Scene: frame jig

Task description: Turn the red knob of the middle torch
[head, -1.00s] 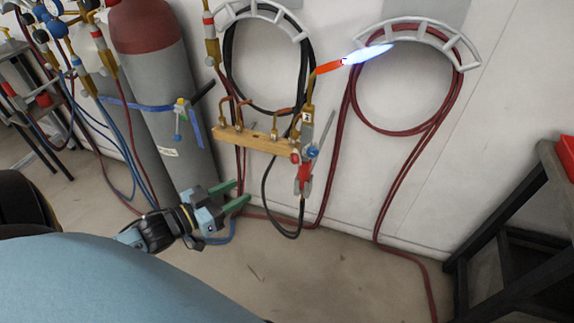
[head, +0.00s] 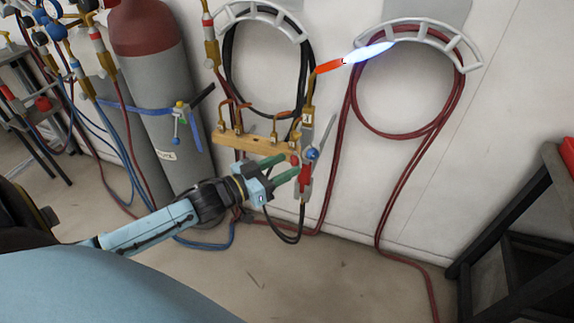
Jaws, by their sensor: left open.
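A lit torch (head: 307,118) stands upright at the right end of a brass manifold bar (head: 250,143). Its orange-hot tip gives a blue-white flame (head: 368,54) pointing right. Low on the torch are a small red knob (head: 294,160) on the left and a blue knob (head: 313,153) on the right. I cannot tell from this view whether it is the middle torch. My left gripper (head: 290,166) is open, its green fingers pointing right, with the tips close beside the red knob. Contact cannot be told. My right gripper is not in view.
Looped hoses hang on white wall racks (head: 425,30). The flame crosses in front of the right rack. A grey cylinder with a red top (head: 160,90) stands left of the manifold. A dark-framed table (head: 530,215) is at the right. The floor in front is mostly clear.

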